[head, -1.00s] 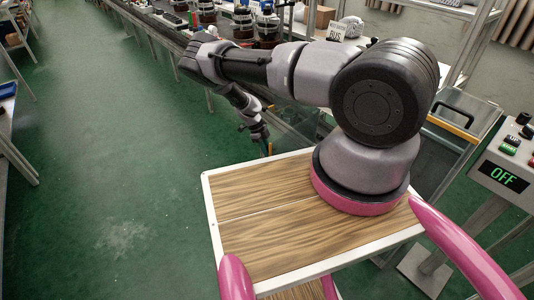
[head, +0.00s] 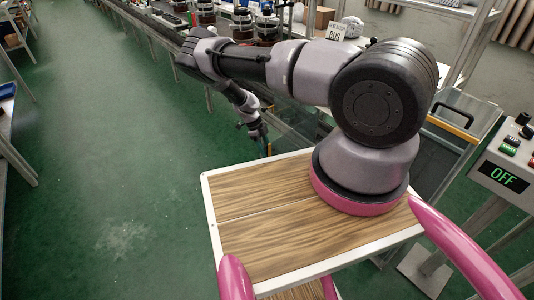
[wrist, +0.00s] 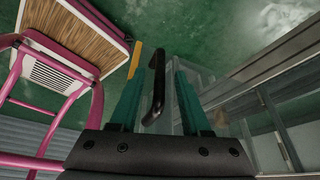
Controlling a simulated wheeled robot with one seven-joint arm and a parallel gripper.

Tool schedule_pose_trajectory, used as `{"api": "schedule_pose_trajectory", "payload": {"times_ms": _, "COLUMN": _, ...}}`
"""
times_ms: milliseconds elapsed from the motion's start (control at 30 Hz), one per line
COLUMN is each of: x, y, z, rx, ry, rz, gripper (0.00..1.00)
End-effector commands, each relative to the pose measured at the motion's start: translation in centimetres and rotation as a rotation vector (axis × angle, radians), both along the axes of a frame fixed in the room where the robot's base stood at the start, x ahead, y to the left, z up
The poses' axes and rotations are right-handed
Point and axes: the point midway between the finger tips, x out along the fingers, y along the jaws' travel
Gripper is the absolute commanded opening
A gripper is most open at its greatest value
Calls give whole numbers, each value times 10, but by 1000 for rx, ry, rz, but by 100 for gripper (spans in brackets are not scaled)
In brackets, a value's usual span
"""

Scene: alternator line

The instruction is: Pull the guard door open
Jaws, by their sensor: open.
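The guard door's black bar handle (wrist: 156,88) stands between my two teal fingers in the wrist view, with space on both sides. A yellow strip (wrist: 135,61) lies beside it. My gripper (wrist: 158,76) is open around the handle and not closed on it. A clear panel, seemingly the guard door (wrist: 206,78), shows behind the right finger; its outline is hard to make out. In the head view my gripper (head: 264,146) hangs low beyond the wooden top, small and partly dark. The handle there cannot be made out clearly.
A long line table (head: 160,27) with alternator parts runs at the back. The green floor (head: 110,150) at left is open.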

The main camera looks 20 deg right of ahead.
Motion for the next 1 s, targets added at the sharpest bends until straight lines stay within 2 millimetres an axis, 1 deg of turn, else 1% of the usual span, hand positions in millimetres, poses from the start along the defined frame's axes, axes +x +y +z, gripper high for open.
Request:
{"api": "schedule_pose_trajectory", "payload": {"times_ms": 33, "x": 3, "y": 3, "z": 9, "rx": 1, "ry": -2, "rz": -1, "gripper": 47}}
{"api": "schedule_pose_trajectory", "payload": {"times_ms": 200, "x": 13, "y": 13, "z": 42, "rx": 1, "ry": -3, "rz": -1, "gripper": 47}}
{"api": "schedule_pose_trajectory", "payload": {"times_ms": 300, "x": 17, "y": 18, "z": 59, "rx": 2, "ry": -2, "rz": -1, "gripper": 47}}
{"api": "schedule_pose_trajectory", "payload": {"times_ms": 433, "x": 22, "y": 23, "z": 75, "rx": 1, "ry": -2, "rz": 0, "gripper": 47}}
{"api": "schedule_pose_trajectory", "payload": {"times_ms": 600, "x": 24, "y": 25, "z": 84, "rx": 0, "ry": -1, "rz": -1, "gripper": 47}}
{"api": "schedule_pose_trajectory", "payload": {"times_ms": 1000, "x": 25, "y": 25, "z": 85, "rx": 1, "ry": -1, "rz": 0, "gripper": 47}}
